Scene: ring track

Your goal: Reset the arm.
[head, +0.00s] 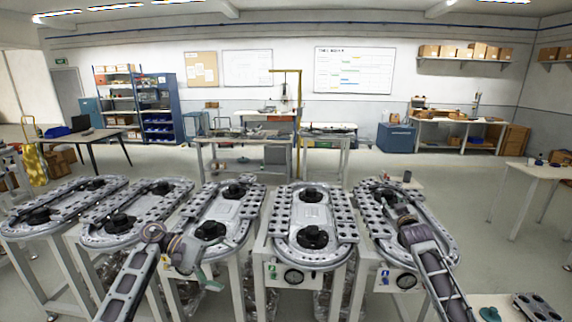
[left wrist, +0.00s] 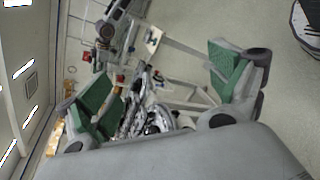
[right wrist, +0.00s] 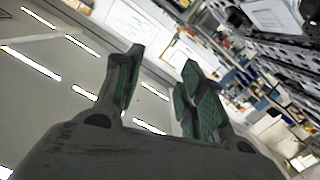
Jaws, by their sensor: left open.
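My left arm (head: 128,280) comes in from the lower left and bends near the front of the middle ring track. My left gripper (head: 205,279) is beside that track's front legs, with a green pad showing. In the left wrist view the left gripper (left wrist: 165,82) has its green-padded fingers wide apart with nothing between them. My right arm (head: 438,275) reaches over the rightmost ring track; its gripper is hard to make out in the head view. In the right wrist view the right gripper (right wrist: 158,82) has its fingers apart and empty.
Several oval ring tracks stand in a row on white frames, including the middle one (head: 226,212) and the rightmost one (head: 440,240). A white table (head: 535,172) stands at the right. Workbenches and shelves line the back wall. Open floor (head: 450,180) lies behind the tracks.

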